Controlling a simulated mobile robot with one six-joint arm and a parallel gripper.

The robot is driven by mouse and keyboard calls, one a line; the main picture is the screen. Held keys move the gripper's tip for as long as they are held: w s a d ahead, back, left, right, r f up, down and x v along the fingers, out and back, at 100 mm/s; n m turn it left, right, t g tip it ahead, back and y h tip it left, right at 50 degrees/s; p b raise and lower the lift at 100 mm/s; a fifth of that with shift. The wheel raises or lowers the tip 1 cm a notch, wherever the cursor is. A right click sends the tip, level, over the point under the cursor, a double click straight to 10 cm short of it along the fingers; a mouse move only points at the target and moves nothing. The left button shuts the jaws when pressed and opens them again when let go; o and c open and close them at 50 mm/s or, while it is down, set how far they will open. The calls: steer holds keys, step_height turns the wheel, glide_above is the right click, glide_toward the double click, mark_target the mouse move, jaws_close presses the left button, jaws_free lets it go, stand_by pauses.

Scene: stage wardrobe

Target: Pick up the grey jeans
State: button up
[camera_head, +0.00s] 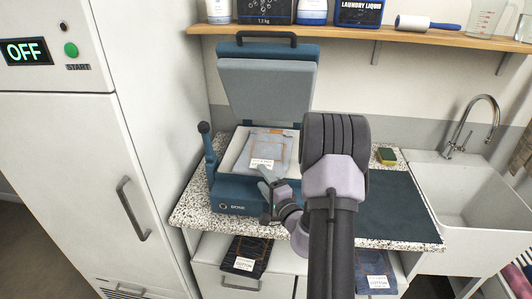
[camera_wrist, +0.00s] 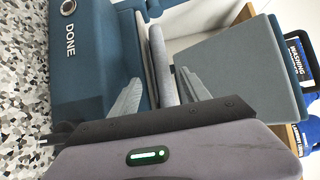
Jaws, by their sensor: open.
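The folded grey-blue jeans (camera_head: 272,146) lie on the pale bed of the open blue press (camera_head: 228,196) in the head view, with a white label at their front. They look like the grey jeans. My gripper (camera_head: 268,178) is at the front edge of the press, close to the label end of the jeans. In the wrist view my open gripper (camera_wrist: 163,76) has its fingers on either side of a grey-blue band (camera_wrist: 161,50), probably the jeans' edge. I cannot tell whether the fingers touch it.
The press lid (camera_head: 266,88) stands raised behind the bed. A dark mat (camera_head: 398,205) lies on the speckled counter, left of the sink (camera_head: 480,205). Dark jeans (camera_head: 245,254) and blue jeans (camera_head: 377,268) lie below the counter. A shelf (camera_head: 400,38) with bottles runs above; a tall white cabinet (camera_head: 70,160) stands left.

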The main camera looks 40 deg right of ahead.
steer(key=shift+w+d, duration=0.1)
steer(key=shift+w, duration=0.35)
jaws_close()
stand_by(1.1)
